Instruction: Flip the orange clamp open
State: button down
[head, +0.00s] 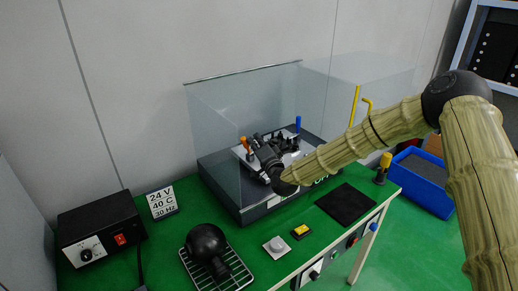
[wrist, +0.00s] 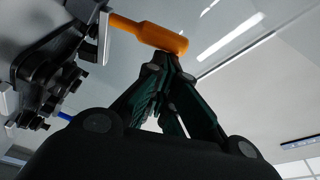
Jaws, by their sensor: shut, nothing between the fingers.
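The orange clamp handle (head: 243,142) stands at the left side of the fixture inside the clear-walled box. In the wrist view the orange handle (wrist: 150,34) lies across the top, just beyond my fingertips. My gripper (wrist: 168,62) is shut and empty, with its fingertips close to the handle's rounded end. I cannot tell whether they touch. In the head view my gripper (head: 259,141) is small and dark, right of the orange handle. The clamp's base is partly hidden. A blue clamp handle (head: 298,123) stands upright at the fixture's right.
The clear box (head: 215,120) has glass walls around the dark fixture base (head: 235,200). On the green table are a black power unit (head: 98,228), a sign (head: 162,202), a black lamp-like object (head: 206,243) on a wire rack, a yellow button (head: 300,231) and a black mat (head: 346,204).

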jog(key=a+n+b, duration=0.1)
jog(key=n+b, duration=0.1)
jog(key=s+a+f+n+y+b, duration=0.1)
jog(key=n+b, duration=0.1)
jog(key=shift+s, duration=0.15)
jog(key=n+b, duration=0.1)
jog(key=a+n+b, duration=0.1)
jog(key=s+n+y+b, duration=0.1)
jog(key=n, duration=0.1)
jog(key=shift+a+f+b, duration=0.2)
jog(key=shift+f+b, duration=0.05)
jog(key=shift+b, duration=0.05)
jog(key=shift+r, duration=0.1)
jog(key=shift+d+r, duration=0.2)
jog(key=shift+r, duration=0.05)
jog(key=b, duration=0.2)
send_near(243, 141)
jog(key=s+d, duration=0.1)
jog(key=s+d+r, duration=0.1)
jog(key=s+d, duration=0.1)
jog(key=shift+s+d+r, duration=0.1)
jog(key=shift+d+r, duration=0.2)
jog(key=shift+r, duration=0.05)
